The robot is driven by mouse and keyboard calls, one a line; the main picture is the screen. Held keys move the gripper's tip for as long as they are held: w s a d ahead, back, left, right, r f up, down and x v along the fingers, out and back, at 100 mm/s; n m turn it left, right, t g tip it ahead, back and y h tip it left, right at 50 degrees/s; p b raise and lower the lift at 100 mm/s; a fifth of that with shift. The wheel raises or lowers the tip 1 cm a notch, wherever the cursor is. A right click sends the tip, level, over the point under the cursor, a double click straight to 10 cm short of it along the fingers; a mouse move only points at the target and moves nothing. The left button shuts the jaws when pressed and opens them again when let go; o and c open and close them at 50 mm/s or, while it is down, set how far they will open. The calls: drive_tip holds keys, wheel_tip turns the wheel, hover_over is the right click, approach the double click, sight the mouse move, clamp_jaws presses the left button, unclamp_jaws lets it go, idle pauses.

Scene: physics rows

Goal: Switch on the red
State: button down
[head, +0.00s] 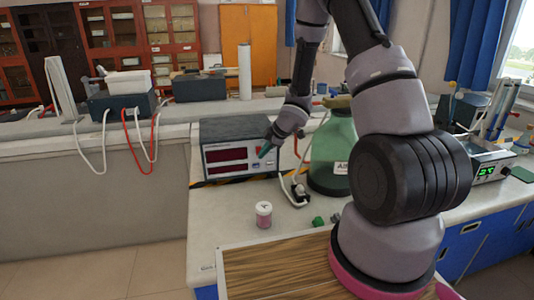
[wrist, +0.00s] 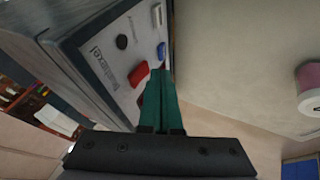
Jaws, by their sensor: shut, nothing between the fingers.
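A dark grey instrument box (head: 235,130) with a pale front panel and dark red display windows (head: 226,154) stands on the bench. My gripper (head: 266,150) is at the right part of the panel. Its teal fingers, also in the wrist view (wrist: 161,74), are shut and empty, with tips just beside the red switch. I cannot tell whether they touch it. The switch's position is unclear.
A large green bottle (head: 334,155) stands right of the box. A small pink-and-white jar (head: 263,214) stands in front of it. Cables and a plug (head: 299,190) lie between them. A device with a green display (head: 490,170) is at the right. Bench room left of the jar is clear.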

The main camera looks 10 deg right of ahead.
drive_tip(key=shift+w, duration=0.4)
drive_tip(key=shift+f, duration=0.1)
drive_tip(key=shift+w, duration=0.2)
drive_tip(key=shift+r, duration=0.8)
